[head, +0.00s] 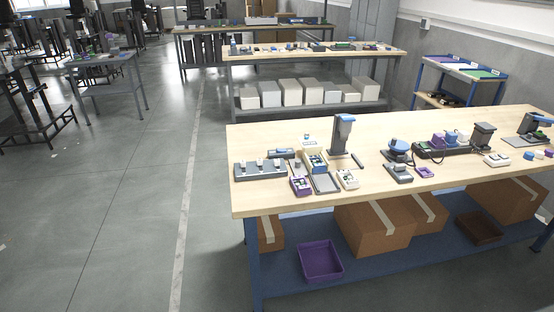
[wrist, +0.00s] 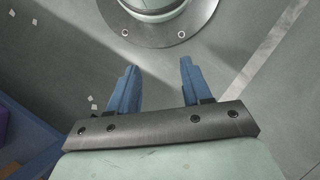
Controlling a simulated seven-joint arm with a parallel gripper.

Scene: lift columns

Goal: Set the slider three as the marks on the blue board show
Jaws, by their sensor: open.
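A grey block with several upright light knobs (head: 261,169), perhaps the sliders, sits at the left end of the near workbench (head: 300,205) in the head view. I cannot read which knob is number three or how each is set. A small blue-topped piece (head: 281,153) lies just behind it; I cannot tell whether it is the blue board, and no marks are legible. My gripper (wrist: 158,70) shows only in the wrist view. Its two blue fingers are apart with nothing between them, over bare grey floor, away from the block.
A tall grey post with a blue top (head: 342,133) stands right of the block. Small boxes, a grey tray (head: 325,183) and blue devices (head: 399,147) crowd the bench. Cartons and a purple bin (head: 320,261) fill the lower shelf. The floor at left is mostly clear.

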